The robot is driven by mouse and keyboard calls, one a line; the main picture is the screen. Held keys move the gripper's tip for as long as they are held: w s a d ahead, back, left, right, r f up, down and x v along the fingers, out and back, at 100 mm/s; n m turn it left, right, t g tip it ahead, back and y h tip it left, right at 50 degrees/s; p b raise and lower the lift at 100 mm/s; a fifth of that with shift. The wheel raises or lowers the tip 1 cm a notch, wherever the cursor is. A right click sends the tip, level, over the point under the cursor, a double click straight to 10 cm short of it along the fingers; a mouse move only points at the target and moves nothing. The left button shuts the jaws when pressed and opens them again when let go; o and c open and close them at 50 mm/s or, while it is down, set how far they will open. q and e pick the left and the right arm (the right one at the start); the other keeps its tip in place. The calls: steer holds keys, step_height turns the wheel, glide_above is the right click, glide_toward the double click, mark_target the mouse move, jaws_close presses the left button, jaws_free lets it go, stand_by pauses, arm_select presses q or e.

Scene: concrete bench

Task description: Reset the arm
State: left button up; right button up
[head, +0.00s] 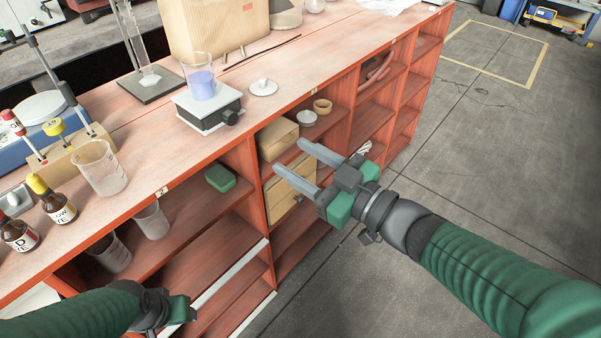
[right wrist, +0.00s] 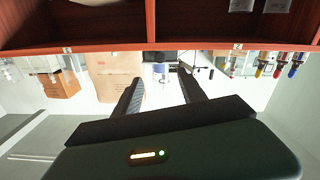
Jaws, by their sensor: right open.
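My right gripper (head: 291,156) is open, with its two grey fingers apart and nothing between them. It is held out in front of the red shelving bench (head: 330,83), on the side of the lower shelves. In the right wrist view its dark fingers (right wrist: 160,78) also stand apart and empty, and the scene looks upside down. My left gripper (head: 178,310) is low at the bottom left in the head view, by the lower shelves. Its fingers do not show clearly.
A beaker of bluish liquid (head: 200,84) stands on a small lab jack (head: 209,108) on the benchtop. An empty beaker (head: 100,168) and brown bottles (head: 52,202) stand near the left front edge. Shelves hold boxes (head: 278,138) and a green case (head: 220,178). Floor at right (head: 480,140) is clear.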

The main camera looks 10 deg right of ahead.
steer(key=shift+s+d, duration=0.1)
stand_by(0.3)
steer(key=w+d+f+m+g+h, duration=0.1)
steer(key=d+f+m+g+h, duration=0.1)
steer(key=d+f+m+h, duration=0.45)
steer(key=w+d+f+m+g+h, duration=0.1)
steer(key=w+d+f+h, duration=0.2)
steer(key=f, duration=0.7)
steer(key=s+f+m+g+h, duration=0.1)
steer(key=s+f+m+g, duration=0.1)
steer(key=s+f+g, duration=0.95)
steer(key=s+r+t+p, duration=0.2)
steer(key=s+r+p, duration=0.1)
steer(key=r+p, duration=2.8)
steer(key=shift+s+p, duration=0.15)
steer(key=shift+p, duration=0.7)
